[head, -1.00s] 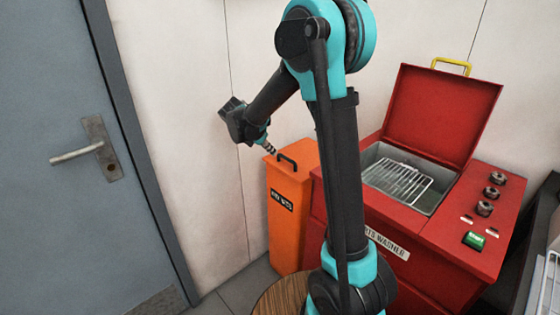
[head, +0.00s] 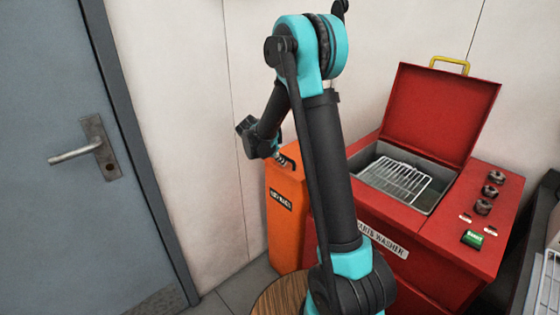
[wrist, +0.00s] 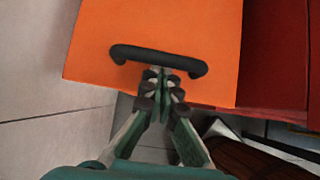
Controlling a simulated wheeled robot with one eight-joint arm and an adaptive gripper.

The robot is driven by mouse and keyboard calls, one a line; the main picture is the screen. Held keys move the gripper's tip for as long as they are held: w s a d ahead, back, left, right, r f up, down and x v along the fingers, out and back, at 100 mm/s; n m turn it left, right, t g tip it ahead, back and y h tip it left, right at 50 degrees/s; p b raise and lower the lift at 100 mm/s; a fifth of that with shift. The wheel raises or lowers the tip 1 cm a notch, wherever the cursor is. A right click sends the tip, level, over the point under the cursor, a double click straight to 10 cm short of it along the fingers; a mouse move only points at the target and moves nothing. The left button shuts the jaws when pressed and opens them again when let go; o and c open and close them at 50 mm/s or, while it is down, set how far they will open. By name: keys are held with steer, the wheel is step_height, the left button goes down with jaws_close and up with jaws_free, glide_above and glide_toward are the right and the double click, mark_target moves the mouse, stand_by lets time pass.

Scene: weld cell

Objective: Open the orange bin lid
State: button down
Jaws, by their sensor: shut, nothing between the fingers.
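The orange bin (head: 283,215) stands on the floor between the wall and the red parts washer. Its lid (wrist: 205,35) is down and carries a black handle (wrist: 158,57) that arches above it. The handle also shows in the head view (head: 291,163), partly hidden by my gripper. My gripper (wrist: 161,72) is shut and empty. In the wrist view its fingertips overlap the middle of the handle from the front side of the bin. I cannot tell whether they touch the handle.
The red parts washer (head: 440,235) stands directly right of the bin, its lid (head: 440,113) raised and a wire rack (head: 400,180) inside. A grey door (head: 60,220) with a lever handle is at the left. A round wooden top (head: 283,296) is in front of the bin.

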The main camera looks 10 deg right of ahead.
steer(key=shift+r, duration=0.1)
steer(key=shift+d+r, duration=0.1)
steer(key=shift+r, duration=0.45)
steer(key=w+d+r+g+y, duration=0.2)
steer(key=w+d+r+y, duration=0.15)
steer(key=r, duration=0.45)
steer(key=w+d+r+g+y, duration=0.25)
steer(key=d+r, duration=0.25)
steer(key=r, duration=0.3)
steer(key=w+d+r, duration=0.3)
steer(key=w+d, duration=0.2)
steer(key=d, duration=0.3)
steer(key=w+d+r, duration=0.3)
steer(key=w+d, duration=0.3)
steer(key=d, duration=0.3)
steer(key=shift+w+d+r+y, duration=0.15)
steer(key=shift+r+y, duration=0.2)
steer(key=shift+y, duration=0.05)
